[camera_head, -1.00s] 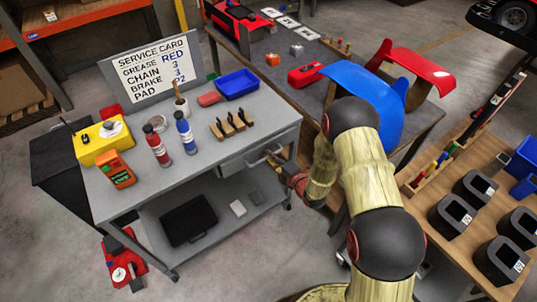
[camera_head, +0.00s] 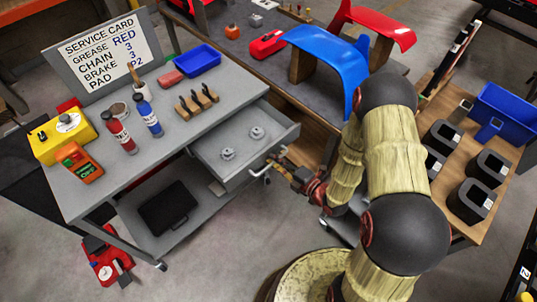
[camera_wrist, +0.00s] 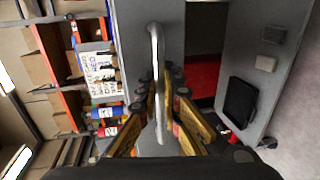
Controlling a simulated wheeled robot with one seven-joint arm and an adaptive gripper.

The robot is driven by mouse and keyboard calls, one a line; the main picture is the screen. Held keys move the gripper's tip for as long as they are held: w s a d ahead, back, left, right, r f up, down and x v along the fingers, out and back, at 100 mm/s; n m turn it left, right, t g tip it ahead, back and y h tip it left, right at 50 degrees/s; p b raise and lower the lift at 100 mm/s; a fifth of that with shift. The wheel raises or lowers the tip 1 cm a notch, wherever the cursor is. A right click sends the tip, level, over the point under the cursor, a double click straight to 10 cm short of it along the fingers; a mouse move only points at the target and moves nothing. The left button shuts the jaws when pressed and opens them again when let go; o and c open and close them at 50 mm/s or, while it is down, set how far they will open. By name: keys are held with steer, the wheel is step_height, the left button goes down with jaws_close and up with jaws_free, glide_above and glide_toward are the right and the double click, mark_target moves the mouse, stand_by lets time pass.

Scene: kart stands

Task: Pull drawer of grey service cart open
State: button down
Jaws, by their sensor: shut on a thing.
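The grey service cart (camera_head: 90,190) stands at the left in the head view, and its drawer (camera_head: 237,165) is pulled out at the right end of the front. Two small grey round parts (camera_head: 257,132) lie inside the drawer. My gripper (camera_head: 277,167) is at the drawer front, shut on the drawer handle (camera_wrist: 157,60). In the wrist view the pale bar handle runs between the two fingers of my gripper (camera_wrist: 165,105), with the grey drawer front behind it. The fingertips are partly hidden in the head view.
A black case (camera_head: 168,208) lies on the lower shelf. A workbench (camera_head: 330,95) stands behind; a table with black bins (camera_head: 470,200) is at the right.

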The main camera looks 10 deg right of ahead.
steer(key=shift+s+d, duration=0.15)
steer(key=shift+s, duration=0.1)
steer(key=c, duration=2.3)
jaws_free()
steer(key=v, duration=1.2)
